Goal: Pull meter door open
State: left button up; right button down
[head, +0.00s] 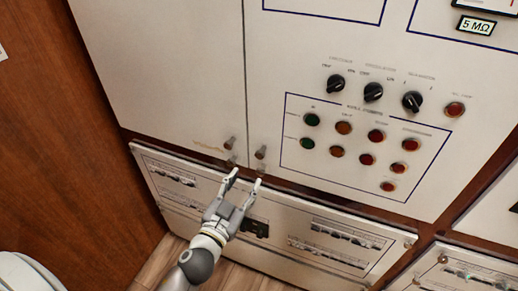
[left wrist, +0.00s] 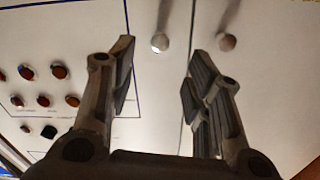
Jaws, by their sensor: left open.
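The right-hand white cabinet door (head: 300,60), which carries the switches and buttons, looks shut, with its edge along a vertical seam beside the left-hand door (head: 165,70). Its small round knob (head: 260,152) is low beside the seam. The left-hand door's knob (head: 229,143) is just across it. My left gripper (head: 245,178) is open and empty, just below the two knobs in the head view. In the left wrist view, the right-hand door's knob (left wrist: 160,42) appears between the open fingertips and beyond them; the other knob (left wrist: 228,42) is outside the fingers.
Black rotary switches (head: 373,92) and several coloured push buttons (head: 376,136) sit on the right-hand door. A lower panel with breaker rows (head: 290,225) lies behind my left gripper. A brown wooden wall (head: 60,150) stands at left. A 5 MΩ label (head: 475,26) is at upper right.

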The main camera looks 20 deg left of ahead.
aim_at(259, 156)
pick_arm(q)
jog(key=w+p, duration=0.1)
jog(key=w, duration=0.2)
jog(key=w+p, duration=0.1)
jog(key=w, duration=0.2)
jog(key=w+p, duration=0.1)
jog(key=w, duration=0.2)
jog(key=shift+w+d+r, duration=0.2)
jog(key=shift+w+r, duration=0.1)
jog(key=shift+r, duration=0.05)
jog(key=shift+w, duration=0.6)
jog(key=shift+c, duration=0.2)
grip_shut()
